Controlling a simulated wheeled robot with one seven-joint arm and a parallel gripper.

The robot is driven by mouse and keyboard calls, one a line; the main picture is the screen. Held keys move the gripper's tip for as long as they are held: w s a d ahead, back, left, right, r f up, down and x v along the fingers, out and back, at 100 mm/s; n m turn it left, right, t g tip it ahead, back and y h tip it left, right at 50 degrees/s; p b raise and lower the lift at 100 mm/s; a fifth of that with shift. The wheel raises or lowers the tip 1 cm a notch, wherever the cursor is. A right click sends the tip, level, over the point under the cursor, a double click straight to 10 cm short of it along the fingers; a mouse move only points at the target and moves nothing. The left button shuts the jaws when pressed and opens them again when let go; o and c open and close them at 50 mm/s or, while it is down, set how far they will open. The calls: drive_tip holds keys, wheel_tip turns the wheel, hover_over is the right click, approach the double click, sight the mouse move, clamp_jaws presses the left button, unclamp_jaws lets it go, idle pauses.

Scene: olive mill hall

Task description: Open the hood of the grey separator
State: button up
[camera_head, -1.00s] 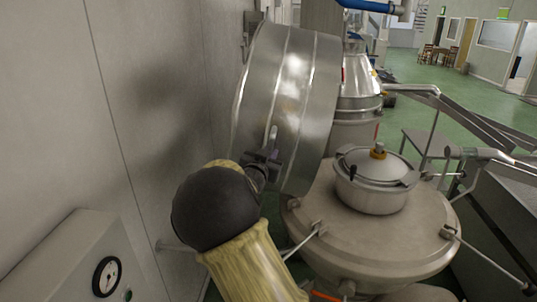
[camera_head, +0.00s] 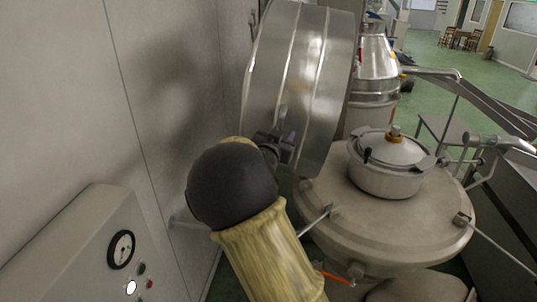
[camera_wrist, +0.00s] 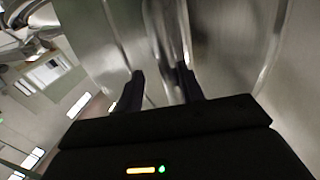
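The grey separator's hood (camera_head: 325,75), a large curved metal cover with bands, stands raised and tilted upright at the back left of the separator body (camera_head: 340,225). The body's top is uncovered, with a lidded pot-like metal part (camera_head: 385,180) on it. My gripper (camera_head: 283,143) is at the hood's outer face, by its handle (camera_head: 283,115). In the wrist view, the hood's shiny face (camera_wrist: 225,40) fills the middle. My gripper's two dark fingers (camera_wrist: 160,80) are apart, with a bright bar between or just beyond them. Contact with the handle cannot be told.
A pale wall (camera_head: 60,100) runs close on the left of my arm. A control box with a gauge (camera_head: 121,249) stands at the lower left. A conical metal vessel (camera_head: 375,70) is behind, and a metal chute (camera_head: 490,100) is at the right. Green floor is open at the back right.

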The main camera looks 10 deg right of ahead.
drive_tip(key=b+v, duration=0.5)
drive_tip(key=v, duration=1.1)
drive_tip(key=shift+s, duration=0.25)
drive_tip(key=shift+f, duration=0.1)
wheel_tip(320, 180, down, 17)
drive_tip(key=s+d+n+g+y+b, duration=0.1)
drive_tip(key=s+n+g+y+b, duration=0.15)
drive_tip(key=n+y+b, duration=0.4)
drive_tip(key=s+d+f+g+y+b, duration=0.1)
drive_tip(key=s+d+f+g, duration=0.2)
drive_tip(key=s+f+g, duration=0.2)
drive_tip(key=s+d+f+n+g+y+b, duration=0.1)
drive_tip(key=s+f+g, duration=0.4)
drive_tip(key=s+f, duration=0.5)
drive_tip(key=s+d+b, duration=0.1)
drive_tip(key=s+d, duration=0.1)
drive_tip(key=s, duration=0.1)
drive_tip(key=shift+f, duration=0.4)
drive_tip(key=shift+n, duration=0.25)
drive_tip(key=shift+c, duration=0.5)
